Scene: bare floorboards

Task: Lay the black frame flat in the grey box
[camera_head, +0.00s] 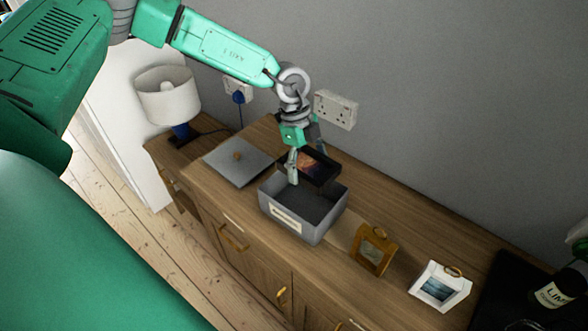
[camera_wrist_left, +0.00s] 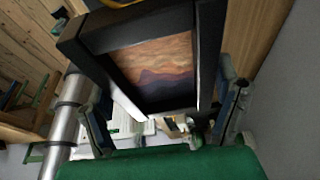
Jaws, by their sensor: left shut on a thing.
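The black frame (camera_head: 316,167) holds a picture of an orange sky over dark mountains. My left gripper (camera_head: 303,168) is shut on it and holds it over the back part of the grey box. The frame also shows large in the left wrist view (camera_wrist_left: 150,52), between the two fingers (camera_wrist_left: 165,110). The grey box (camera_head: 288,219) is open at the top, has a pale label on its front and stands on the wooden sideboard. Its dark floor looks empty where it shows. Whether the frame touches the box I cannot tell.
A lamp (camera_head: 168,98) stands further left. A brown frame (camera_head: 374,250) and a white frame (camera_head: 440,287) stand to the right. A dark bottle (camera_head: 560,289) is at far right.

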